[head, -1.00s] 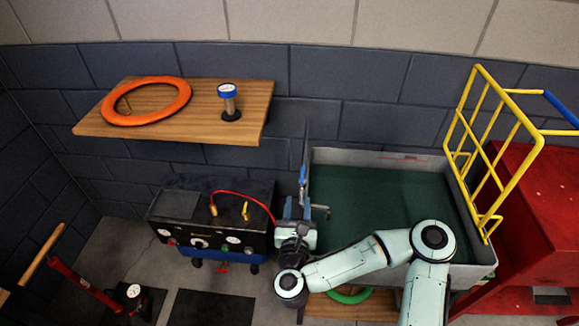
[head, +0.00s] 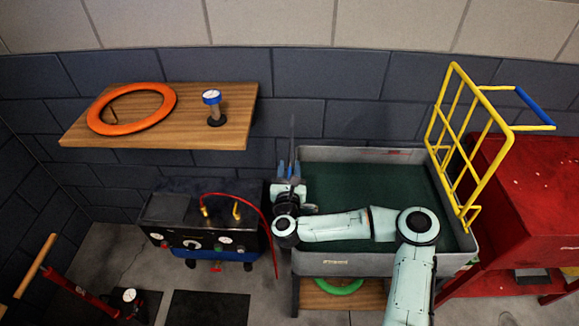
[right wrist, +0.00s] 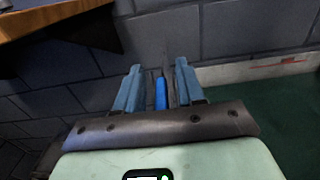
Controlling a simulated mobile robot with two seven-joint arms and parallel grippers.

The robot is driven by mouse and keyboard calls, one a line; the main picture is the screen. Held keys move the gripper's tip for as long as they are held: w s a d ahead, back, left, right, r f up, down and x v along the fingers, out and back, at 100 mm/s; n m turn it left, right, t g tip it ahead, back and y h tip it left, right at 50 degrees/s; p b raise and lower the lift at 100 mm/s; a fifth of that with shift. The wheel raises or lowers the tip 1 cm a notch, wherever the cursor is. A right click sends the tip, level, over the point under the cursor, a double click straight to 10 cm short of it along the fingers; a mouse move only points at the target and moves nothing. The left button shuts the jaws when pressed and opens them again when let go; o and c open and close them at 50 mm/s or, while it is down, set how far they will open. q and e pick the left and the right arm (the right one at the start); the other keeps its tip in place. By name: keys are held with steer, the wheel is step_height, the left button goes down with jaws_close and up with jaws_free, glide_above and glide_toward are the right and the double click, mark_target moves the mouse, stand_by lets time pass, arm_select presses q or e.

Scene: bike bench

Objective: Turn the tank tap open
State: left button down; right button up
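The water tank (head: 330,262) is a grey-rimmed basin of dark green water on a stand. The tap's blue handle (right wrist: 161,94) shows in the right wrist view as an upright bar between my right gripper's fingers. My right gripper (right wrist: 157,72) is open, with a finger on each side of the handle and gaps visible beside it. In the head view my right gripper (head: 289,168) is at the tank's left edge, and it and the wrist hide most of the tap. My left gripper is not in view.
A wooden shelf (head: 236,105) with an orange ring (head: 98,120) and a gauge (head: 213,104) is at back left. A black machine (head: 160,210) with a red hose (head: 260,213) stands left of the tank. A yellow rack (head: 455,150) and red cabinet (head: 540,200) are right.

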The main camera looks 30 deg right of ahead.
jaws_close()
